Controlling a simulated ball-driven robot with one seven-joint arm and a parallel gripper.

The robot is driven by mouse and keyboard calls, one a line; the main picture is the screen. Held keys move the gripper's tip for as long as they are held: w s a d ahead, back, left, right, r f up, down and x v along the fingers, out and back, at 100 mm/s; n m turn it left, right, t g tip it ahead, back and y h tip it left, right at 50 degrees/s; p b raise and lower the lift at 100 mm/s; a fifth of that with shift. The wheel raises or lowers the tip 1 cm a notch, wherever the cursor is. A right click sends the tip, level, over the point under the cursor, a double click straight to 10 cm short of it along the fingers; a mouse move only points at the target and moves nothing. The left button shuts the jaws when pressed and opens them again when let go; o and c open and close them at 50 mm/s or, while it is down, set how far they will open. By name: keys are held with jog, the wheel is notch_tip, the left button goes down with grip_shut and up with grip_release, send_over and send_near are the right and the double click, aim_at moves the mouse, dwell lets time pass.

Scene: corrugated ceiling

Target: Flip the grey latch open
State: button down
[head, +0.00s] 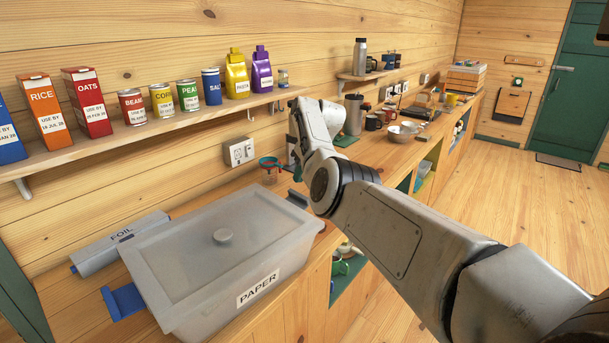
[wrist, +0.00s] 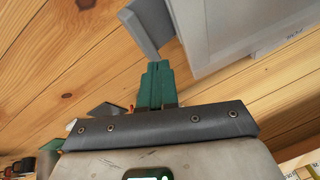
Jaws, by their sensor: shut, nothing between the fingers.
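The grey latch (head: 297,198) is a small flap at the right end of the translucent grey box labelled PAPER (head: 262,288). In the wrist view the latch (wrist: 146,30) sticks out beside the box edge (wrist: 230,60). My gripper (wrist: 157,68) shows green fingers pressed together and empty. Their tips are just below the latch's lower end in that picture; I cannot tell whether they touch. In the head view the fingertips are not clearly visible behind my arm. The lid (head: 190,240) lies on the box, and a blue latch (head: 123,300) sticks outward at its left end.
A foil box (head: 120,243) lies behind the paper box. A shelf (head: 150,140) with cartons and cans runs along the wall above. A teal-and-red item (head: 270,164) stands near the wall socket (head: 238,151). Mugs and a bowl (head: 398,133) stand farther along the counter.

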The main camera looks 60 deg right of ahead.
jog(key=shift+w+a+r+p, duration=0.1)
jog(key=shift+a+r+p, duration=0.1)
jog(key=shift+r, duration=0.25)
jog(key=shift+w+a+r+p, duration=0.1)
jog(key=shift+r+p, duration=0.1)
jog(key=shift+r, duration=0.25)
jog(key=shift+s+d+r+b, duration=0.1)
jog(key=shift+s+d+b, duration=0.15)
jog(key=shift+s+b, duration=0.1)
jog(key=s+d+r+b, duration=0.2)
jog(key=s+d+r, duration=0.2)
jog(key=s+r, duration=0.1)
jog(key=shift+r, duration=0.8)
